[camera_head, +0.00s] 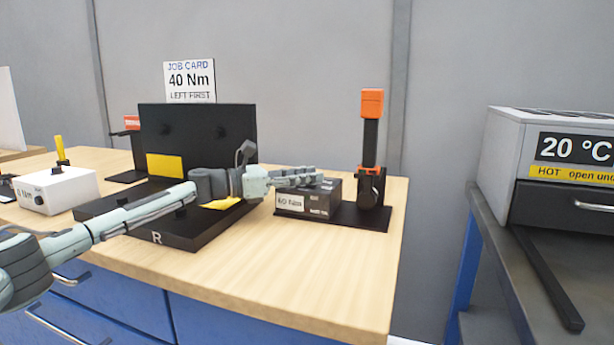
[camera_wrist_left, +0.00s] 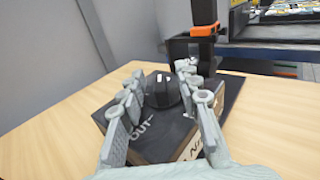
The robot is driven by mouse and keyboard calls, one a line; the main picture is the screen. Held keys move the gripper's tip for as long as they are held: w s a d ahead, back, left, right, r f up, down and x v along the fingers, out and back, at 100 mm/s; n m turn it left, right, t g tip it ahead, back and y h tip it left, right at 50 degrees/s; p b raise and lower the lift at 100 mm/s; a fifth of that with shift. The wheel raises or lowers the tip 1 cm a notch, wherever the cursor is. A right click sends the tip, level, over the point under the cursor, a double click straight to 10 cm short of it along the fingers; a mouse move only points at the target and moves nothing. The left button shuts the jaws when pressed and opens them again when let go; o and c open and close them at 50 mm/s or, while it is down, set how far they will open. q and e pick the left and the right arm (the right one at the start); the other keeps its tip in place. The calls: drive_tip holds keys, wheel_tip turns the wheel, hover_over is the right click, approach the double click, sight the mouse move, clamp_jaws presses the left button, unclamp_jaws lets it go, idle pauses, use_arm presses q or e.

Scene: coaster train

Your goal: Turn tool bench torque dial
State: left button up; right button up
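The black dial (camera_wrist_left: 162,91) sits on top of a dark box (camera_wrist_left: 172,130) in the left wrist view. My left gripper (camera_head: 310,178) reaches across the bench just over the box and hides the dial there. In the left wrist view its fingers (camera_wrist_left: 161,72) stand apart, one on each side of the dial, with little gap; contact is not clear. My right gripper is not in view.
A black and orange tool (camera_head: 371,145) stands upright right of the box. A black fixture marked R (camera_head: 157,238) lies under my left arm. A job card (camera_head: 189,80) reads "40 Nm, LEFT FIRST". A white box (camera_head: 68,190) stands at left. The front right bench top is clear.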

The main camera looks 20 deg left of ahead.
use_arm(q)
drive_tip(key=v, duration=1.2)
idle(0.3)
